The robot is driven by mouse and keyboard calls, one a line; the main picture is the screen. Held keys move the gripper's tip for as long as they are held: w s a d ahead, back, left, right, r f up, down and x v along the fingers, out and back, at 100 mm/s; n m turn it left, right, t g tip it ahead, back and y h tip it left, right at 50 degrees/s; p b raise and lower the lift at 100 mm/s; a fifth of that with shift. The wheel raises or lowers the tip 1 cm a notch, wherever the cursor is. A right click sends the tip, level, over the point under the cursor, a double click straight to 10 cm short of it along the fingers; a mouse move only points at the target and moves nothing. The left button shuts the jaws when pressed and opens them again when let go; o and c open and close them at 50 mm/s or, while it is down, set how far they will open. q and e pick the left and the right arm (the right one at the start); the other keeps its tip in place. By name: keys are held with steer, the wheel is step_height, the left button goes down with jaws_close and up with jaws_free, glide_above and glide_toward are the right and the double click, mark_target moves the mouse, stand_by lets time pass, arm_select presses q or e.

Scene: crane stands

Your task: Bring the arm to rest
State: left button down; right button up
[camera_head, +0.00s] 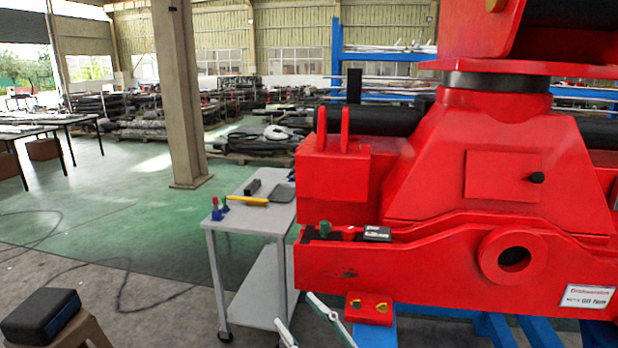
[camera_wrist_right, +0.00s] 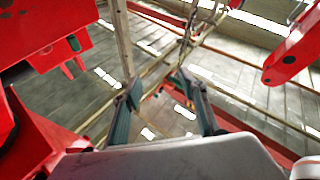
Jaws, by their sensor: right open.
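My right gripper (camera_head: 296,310) shows at the bottom of the head view, just left of the small red block under the crane. Its two pale and green fingers are spread, with nothing between them. In the right wrist view the fingers (camera_wrist_right: 158,86) stand apart and empty, pointing up toward the roof. The right arm behind them is mostly outside the head view. My left gripper is not in view.
The big red crane (camera_head: 515,175) fills the right side. A small red block (camera_head: 369,308) sits close to the right gripper. A grey trolley (camera_head: 252,213) with tools stands left of the crane. A black case (camera_head: 41,318) lies on a stool. Green floor (camera_head: 110,225) is open at left.

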steer(key=d+f+m+h, duration=0.4)
steer(key=d+f+h, duration=0.2)
steer(key=f, duration=0.5)
steer(key=s+d+f+m+g+h, duration=0.2)
steer(key=s+d+f, duration=0.5)
steer(key=f, duration=0.5)
steer(key=s+d+f+m+g+h, duration=0.2)
steer(key=s+d+f+h, duration=0.3)
steer(key=f, duration=0.8)
steer(key=s+d+g, duration=0.1)
steer(key=s+d, duration=0.2)
steer(key=s, duration=0.2)
steer(key=shift+d, duration=0.2)
